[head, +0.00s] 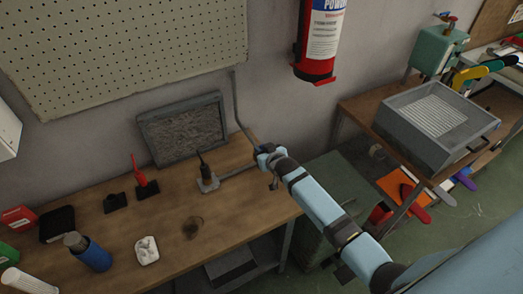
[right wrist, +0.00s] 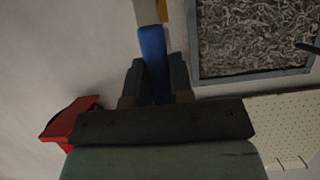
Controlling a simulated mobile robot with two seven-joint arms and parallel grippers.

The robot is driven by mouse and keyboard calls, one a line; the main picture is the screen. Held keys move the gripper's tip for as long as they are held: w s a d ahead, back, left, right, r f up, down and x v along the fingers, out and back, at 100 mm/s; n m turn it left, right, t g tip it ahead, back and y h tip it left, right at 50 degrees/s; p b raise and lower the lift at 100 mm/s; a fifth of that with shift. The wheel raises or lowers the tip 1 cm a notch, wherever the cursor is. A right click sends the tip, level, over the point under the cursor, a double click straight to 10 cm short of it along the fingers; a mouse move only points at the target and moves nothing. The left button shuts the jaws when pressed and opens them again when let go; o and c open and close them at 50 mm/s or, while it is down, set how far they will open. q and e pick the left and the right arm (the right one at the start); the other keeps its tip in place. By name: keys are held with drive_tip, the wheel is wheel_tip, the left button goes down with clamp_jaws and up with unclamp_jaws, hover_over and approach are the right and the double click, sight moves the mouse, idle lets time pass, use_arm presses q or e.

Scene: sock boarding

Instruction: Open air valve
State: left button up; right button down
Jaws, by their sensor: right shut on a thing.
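A thin grey pipe (head: 237,105) runs down the wall to the back right corner of the workbench. The gripper of my right arm (head: 268,155) is at the pipe's lower end and hides what is there in the head view. In the right wrist view, a blue lever (right wrist: 151,42) with a brass-coloured part (right wrist: 162,10) beyond it stands between the two dark fingers of my right gripper (right wrist: 157,78). The fingers are shut on this blue lever, which I take to be the air valve's handle. My left gripper is not in view.
A fire extinguisher (head: 320,40) hangs on the wall right of the pipe. A framed grey panel (head: 182,128) leans behind the workbench (head: 165,215). A soldering-iron-like tool on a stand (head: 206,180) is left of my gripper. A grey tray (head: 435,115) is on the right bench.

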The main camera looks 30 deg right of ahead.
drive_tip(key=c, duration=1)
unclamp_jaws()
drive_tip(key=b+v, duration=0.1)
drive_tip(key=v, duration=1.2)
drive_tip(key=shift+s+r, duration=0.2)
drive_tip(key=shift+s, duration=0.1)
drive_tip(key=shift+d, duration=0.1)
drive_tip(key=s+a+f+n+g+y, duration=0.1)
drive_tip(key=s+a+f, duration=0.2)
drive_tip(key=s, duration=0.4)
drive_tip(key=s+a+f+n+y, duration=0.1)
drive_tip(key=s+a+f, duration=0.2)
drive_tip(key=s, duration=0.4)
drive_tip(key=s+a+f+g, duration=0.1)
drive_tip(key=s+a+f, duration=0.2)
drive_tip(key=s+a, duration=0.2)
drive_tip(key=s, duration=0.2)
drive_tip(key=shift+s+n+g+y+p, duration=0.3)
drive_tip(key=shift+n+y, duration=0.1)
